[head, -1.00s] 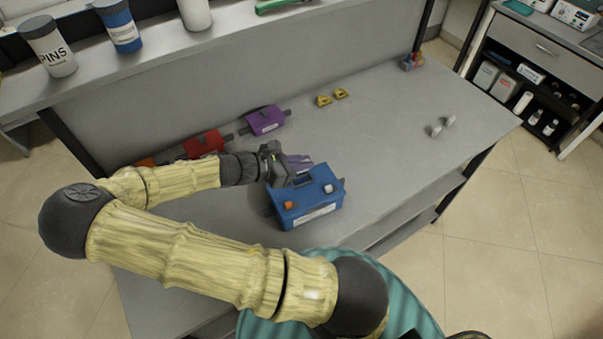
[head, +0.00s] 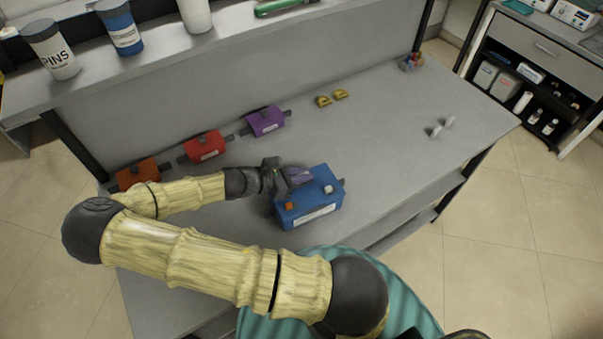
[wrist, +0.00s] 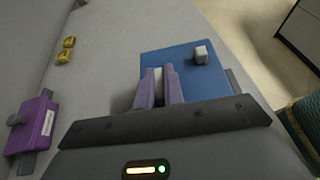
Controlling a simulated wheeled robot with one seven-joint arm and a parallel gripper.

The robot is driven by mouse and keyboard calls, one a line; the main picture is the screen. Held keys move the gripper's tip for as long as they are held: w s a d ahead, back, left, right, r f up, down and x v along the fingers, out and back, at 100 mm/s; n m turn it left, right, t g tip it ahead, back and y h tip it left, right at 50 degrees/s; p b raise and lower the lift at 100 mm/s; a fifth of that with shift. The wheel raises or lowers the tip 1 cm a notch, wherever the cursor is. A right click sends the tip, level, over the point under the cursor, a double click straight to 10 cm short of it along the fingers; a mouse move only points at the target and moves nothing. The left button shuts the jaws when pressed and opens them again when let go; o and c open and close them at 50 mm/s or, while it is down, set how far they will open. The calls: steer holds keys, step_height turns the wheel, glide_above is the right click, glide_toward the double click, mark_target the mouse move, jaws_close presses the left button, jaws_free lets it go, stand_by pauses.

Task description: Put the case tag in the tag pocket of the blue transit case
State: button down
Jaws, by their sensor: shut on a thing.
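The blue transit case (head: 325,199) stands at the front of the bench. It has a white label on its front, and an orange block and a white block on top. In the wrist view its blue top (wrist: 208,82) lies beyond and beneath my fingers. My gripper (head: 300,176) is over the case's left-rear part; its purple fingers (wrist: 160,88) are shut on a thin whitish piece, apparently the case tag (wrist: 158,78). The fingers hide most of the tag. I cannot make out the tag pocket or whether the tag touches the case.
Purple (head: 266,121), red (head: 205,145) and orange (head: 138,173) cases stand along the back of the bench. Two yellow pieces (head: 332,98) lie behind, two pale pieces (head: 441,127) to the right. A shelf with jars (head: 50,48) runs above. The bench's right half is mostly clear.

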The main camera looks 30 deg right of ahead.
steer(key=c, duration=1.5)
jaws_free()
steer(key=s+b+v, duration=0.1)
steer(key=b+v, duration=0.2)
steer(key=v, duration=0.9)
steer(key=shift+w, duration=0.45)
